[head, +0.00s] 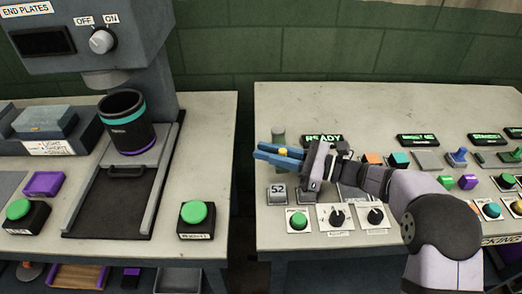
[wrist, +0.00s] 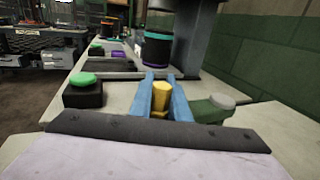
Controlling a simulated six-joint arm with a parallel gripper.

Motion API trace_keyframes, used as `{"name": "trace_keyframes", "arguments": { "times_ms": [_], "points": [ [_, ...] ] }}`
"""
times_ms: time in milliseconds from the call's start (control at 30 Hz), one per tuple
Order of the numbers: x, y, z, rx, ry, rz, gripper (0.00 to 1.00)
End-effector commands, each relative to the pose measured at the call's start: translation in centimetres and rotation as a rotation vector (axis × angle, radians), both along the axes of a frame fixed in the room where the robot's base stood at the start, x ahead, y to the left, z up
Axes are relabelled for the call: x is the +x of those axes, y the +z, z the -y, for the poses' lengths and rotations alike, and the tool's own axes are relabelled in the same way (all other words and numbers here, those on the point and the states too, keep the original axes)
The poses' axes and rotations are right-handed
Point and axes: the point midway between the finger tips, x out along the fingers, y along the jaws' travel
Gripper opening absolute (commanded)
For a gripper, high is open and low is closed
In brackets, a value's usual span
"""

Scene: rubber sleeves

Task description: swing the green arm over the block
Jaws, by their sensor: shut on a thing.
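My gripper (head: 259,151) has blue fingers and is over the left end of the right-hand bench in the head view. It is shut on a small yellow cylinder (wrist: 161,97), which sits between the fingers in the wrist view; its yellow top (head: 285,151) also shows in the head view. A green rounded part with a pale round cap (wrist: 222,101), perhaps the green arm, is just right of the fingers in the wrist view. My gripper hides the area below, and I cannot make out the block.
Switches and lit displays (head: 324,140) spread to the right. A gap separates the left bench, with its press and black cup (head: 127,122).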

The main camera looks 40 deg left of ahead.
Motion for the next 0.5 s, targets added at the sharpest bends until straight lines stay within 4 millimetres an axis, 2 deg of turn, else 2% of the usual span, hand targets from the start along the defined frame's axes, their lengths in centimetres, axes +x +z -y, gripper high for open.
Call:
{"name": "trace_keyframes", "arguments": {
  "times_ms": [500],
  "points": [
    [1.2, 0.0, 1.8, 0.002, 0.219, 0.0, 0.0]
  ]
}}
